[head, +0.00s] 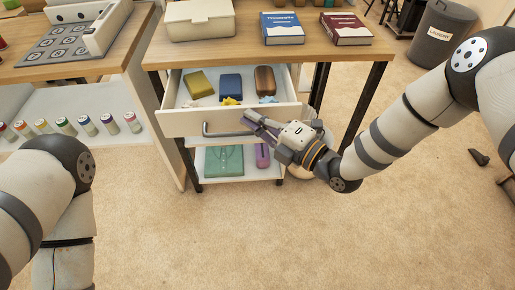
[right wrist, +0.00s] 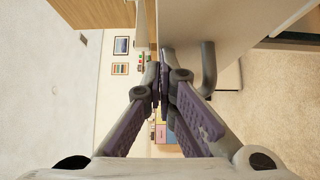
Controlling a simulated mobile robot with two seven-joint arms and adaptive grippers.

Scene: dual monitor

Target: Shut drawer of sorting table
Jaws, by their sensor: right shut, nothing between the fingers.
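The white drawer (head: 178,124) of the wooden-topped sorting table (head: 220,49) is pulled open. Inside it lie a yellow block, a blue block, a brown item and small yellow and light blue pieces. A grey bar handle (head: 223,132) is on its front panel. My right gripper (head: 248,119) is shut and empty at the right part of the drawer front, right of the handle. In the right wrist view the shut fingertips (right wrist: 164,62) are close beside the drawer front (right wrist: 205,25) and the handle (right wrist: 209,65); contact is unclear. My left gripper is out of view.
A white lower shelf (head: 213,180) holds a green item (head: 224,160) and a purple one. Two books (head: 345,29) and a cream box (head: 199,18) are on the tabletop. A dark bin (head: 441,35) stands at the right. Carpet in front is clear.

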